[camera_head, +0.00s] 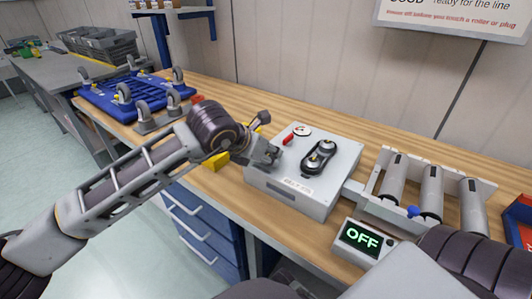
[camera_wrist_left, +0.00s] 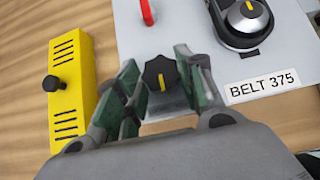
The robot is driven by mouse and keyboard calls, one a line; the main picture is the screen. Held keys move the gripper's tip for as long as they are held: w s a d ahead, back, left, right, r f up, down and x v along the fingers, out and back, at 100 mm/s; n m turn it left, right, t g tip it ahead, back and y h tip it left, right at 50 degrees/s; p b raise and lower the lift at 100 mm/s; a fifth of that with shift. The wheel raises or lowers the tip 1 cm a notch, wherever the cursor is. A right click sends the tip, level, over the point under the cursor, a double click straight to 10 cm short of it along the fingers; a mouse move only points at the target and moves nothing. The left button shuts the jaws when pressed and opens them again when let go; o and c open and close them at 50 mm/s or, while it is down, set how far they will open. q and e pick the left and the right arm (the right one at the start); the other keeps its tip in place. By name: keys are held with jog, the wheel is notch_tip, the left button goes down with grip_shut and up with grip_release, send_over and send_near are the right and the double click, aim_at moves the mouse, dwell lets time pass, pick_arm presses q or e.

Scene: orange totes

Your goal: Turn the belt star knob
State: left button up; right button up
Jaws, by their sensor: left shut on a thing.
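The black star knob (camera_wrist_left: 160,73) with a yellow mark sits at the near edge of the grey belt box (camera_wrist_left: 130,30), left of its "BELT 375" label (camera_wrist_left: 262,85). My left gripper (camera_wrist_left: 163,80) has its green-padded fingers on both sides of the knob and is shut on it. In the head view the left gripper (camera_head: 268,155) is at the left side of the grey box (camera_head: 320,190), and hides the knob there. The belt and its two pulleys (camera_head: 318,157) lie on top of the box. My right gripper does not show.
A red lever (camera_head: 288,139) is on the box top. A yellow block (camera_wrist_left: 70,95) with a black knob stands just left of the left gripper. A display reading OFF (camera_head: 362,238) and a roller rack (camera_head: 430,185) stand to the right. A blue wheeled dolly (camera_head: 130,92) lies at left.

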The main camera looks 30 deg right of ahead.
pick_arm(q)
jog(key=shift+w, duration=0.1)
jog(key=shift+m, duration=0.3)
jog(key=shift+w+m+g+h+b, duration=0.25)
jog(key=shift+m+g+h+b, duration=0.05)
jog(key=shift+m+g, duration=0.95)
jog(key=shift+w+r+m+g, duration=0.1)
jog(key=shift+m+g, duration=0.65)
jog(key=shift+m, duration=0.3)
jog(key=shift+w+m+g, duration=0.1)
jog(key=shift+m+g, duration=0.7)
jog(key=shift+m, duration=0.2)
jog(key=shift+w+d+m+g+y+p, duration=0.15)
jog(key=shift+m+g+y+p, duration=0.4)
jog(key=shift+m+g, duration=0.9)
jog(key=shift+w+d+m+g+y+p, duration=0.15)
jog(key=shift+m+g+y, duration=0.25)
jog(key=shift+m, duration=0.5)
jog(key=shift+w+a+m+g+y+p, duration=0.2)
jog(key=shift+m+y, duration=0.25)
jog(key=shift+m, duration=0.4)
jog(key=shift+s, duration=0.15)
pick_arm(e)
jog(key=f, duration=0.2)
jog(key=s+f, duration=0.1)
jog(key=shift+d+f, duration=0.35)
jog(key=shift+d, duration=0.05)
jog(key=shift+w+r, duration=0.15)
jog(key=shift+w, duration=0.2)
